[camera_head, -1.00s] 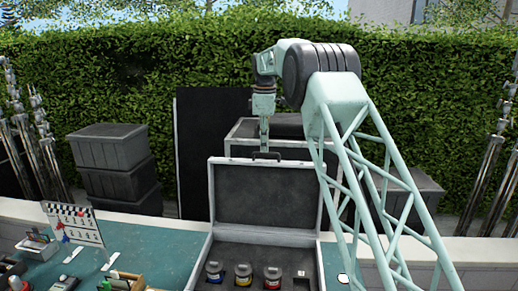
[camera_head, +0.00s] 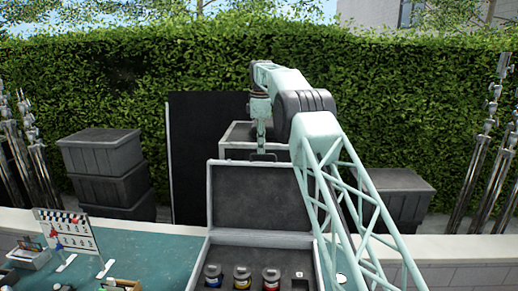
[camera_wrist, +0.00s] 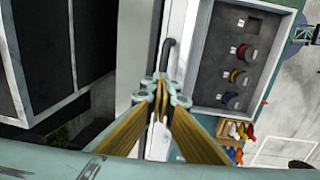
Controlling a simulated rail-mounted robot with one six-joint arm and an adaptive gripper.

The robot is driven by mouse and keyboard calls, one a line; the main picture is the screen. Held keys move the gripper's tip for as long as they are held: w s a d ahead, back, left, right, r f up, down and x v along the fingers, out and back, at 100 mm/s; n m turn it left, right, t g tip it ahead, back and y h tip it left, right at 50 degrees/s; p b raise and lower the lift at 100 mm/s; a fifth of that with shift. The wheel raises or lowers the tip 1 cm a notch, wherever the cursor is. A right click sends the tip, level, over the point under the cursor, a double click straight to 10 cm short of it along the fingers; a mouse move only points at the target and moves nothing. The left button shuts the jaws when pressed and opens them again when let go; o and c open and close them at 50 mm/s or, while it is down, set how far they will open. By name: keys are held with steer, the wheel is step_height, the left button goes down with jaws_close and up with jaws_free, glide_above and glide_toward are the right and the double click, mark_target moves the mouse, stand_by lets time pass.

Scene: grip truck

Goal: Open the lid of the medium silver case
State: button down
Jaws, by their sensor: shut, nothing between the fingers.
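The silver case (camera_head: 213,245) stands open on the teal table, its dark-lined lid (camera_head: 257,195) raised about upright. A black handle (camera_head: 263,156) sits at the lid's top edge. In the wrist view, I look down on the handle (camera_wrist: 168,55), the lid edge and the open case (camera_wrist: 240,60). My gripper (camera_head: 261,149) is shut and empty, right at the lid's top edge by the handle. In the wrist view, the closed fingertips (camera_wrist: 160,84) point to the handle's near end. I cannot tell whether they touch it.
Colour-banded jars, one red (camera_head: 271,278), stand in the case. A clapperboard (camera_head: 70,232) and small trays are on the table's left. Dark crates (camera_head: 100,153) stack behind at left; a silver-edged case (camera_head: 238,135) stands behind the lid. My arm occupies the right side.

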steer(key=c, duration=3.5)
jaws_free()
step_height(320, 180, down, 3)
steer(key=shift+w+d, duration=0.15)
steer(key=o, duration=0.7)
steer(key=shift+w+f, duration=0.25)
steer(key=shift+w, duration=0.15)
steer(key=o, duration=0.4)
steer(key=shift+w+f, duration=0.3)
steer(key=shift+w, duration=0.2)
steer(key=shift+s+r, duration=0.1)
steer(key=shift+r, duration=0.15)
steer(key=shift+c, duration=0.5)
steer(key=shift+s+r, duration=0.15)
steer(key=shift+r, duration=0.1)
steer(key=c, duration=0.6)
steer(key=shift+o, duration=0.2)
steer(key=shift+f, duration=0.1)
steer(key=shift+r, duration=0.3)
